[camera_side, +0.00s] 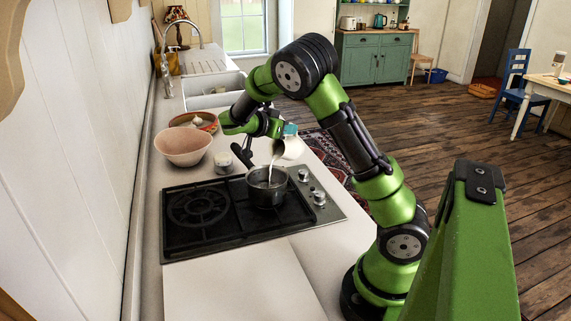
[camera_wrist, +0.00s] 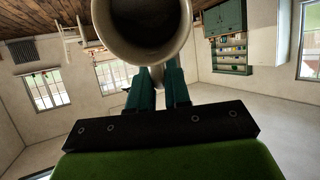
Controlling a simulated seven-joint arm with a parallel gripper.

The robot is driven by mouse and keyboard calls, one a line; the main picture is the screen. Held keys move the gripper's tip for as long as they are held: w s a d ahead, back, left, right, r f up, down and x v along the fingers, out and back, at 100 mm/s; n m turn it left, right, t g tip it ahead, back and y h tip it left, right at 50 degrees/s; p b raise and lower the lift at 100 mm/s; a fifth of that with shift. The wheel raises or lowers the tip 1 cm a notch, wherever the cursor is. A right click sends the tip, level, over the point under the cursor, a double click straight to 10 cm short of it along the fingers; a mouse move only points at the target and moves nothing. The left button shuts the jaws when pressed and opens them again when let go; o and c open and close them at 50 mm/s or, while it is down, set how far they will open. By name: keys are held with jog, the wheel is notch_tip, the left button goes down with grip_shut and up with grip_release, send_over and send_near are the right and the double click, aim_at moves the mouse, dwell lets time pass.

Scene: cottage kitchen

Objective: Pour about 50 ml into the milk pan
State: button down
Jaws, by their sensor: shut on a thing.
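The milk pan (camera_side: 267,190) is a dark metal pan on the hob's right-hand side. My gripper (camera_side: 277,131) is above and just behind it, shut on a pale cream jug (camera_side: 291,149). The jug is tilted over the pan, and a thin white stream runs from its lip down into the pan. The pan's contents level is too small to tell. In the wrist view the jug (camera_wrist: 183,52) shows its round open mouth, dark inside, beyond the teal fingers of my gripper (camera_wrist: 158,88).
The black gas hob (camera_side: 205,235) has a free burner at left. A small glass jar (camera_side: 223,162) stands close behind the pan. A pinkish bowl (camera_side: 182,146) and a brown dish (camera_side: 193,121) are farther back, before the sink (camera_side: 212,91). The front counter (camera_side: 235,287) is clear.

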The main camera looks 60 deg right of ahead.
jog(key=shift+w+a+r+h, duration=0.1)
jog(key=shift+a+r+h, duration=0.2)
jog(key=shift+h, duration=0.1)
dwell(0.8)
jog(key=d+y, duration=0.2)
jog(key=y, duration=0.1)
jog(key=shift+s+d+t+p, duration=0.25)
jog(key=shift+s+t+p, duration=0.05)
jog(key=shift+s, duration=0.1)
jog(key=shift+f+y, duration=0.35)
jog(key=shift+y, duration=0.05)
jog(key=shift+s+d+f+y, duration=0.1)
jog(key=shift+d+f+y, duration=0.25)
jog(key=shift+y, duration=0.15)
jog(key=shift+s+d+r+t+y, duration=0.1)
jog(key=shift+d+t+y, duration=0.45)
jog(key=shift+y, duration=0.25)
jog(key=shift+d, duration=0.1)
dwell(0.4)
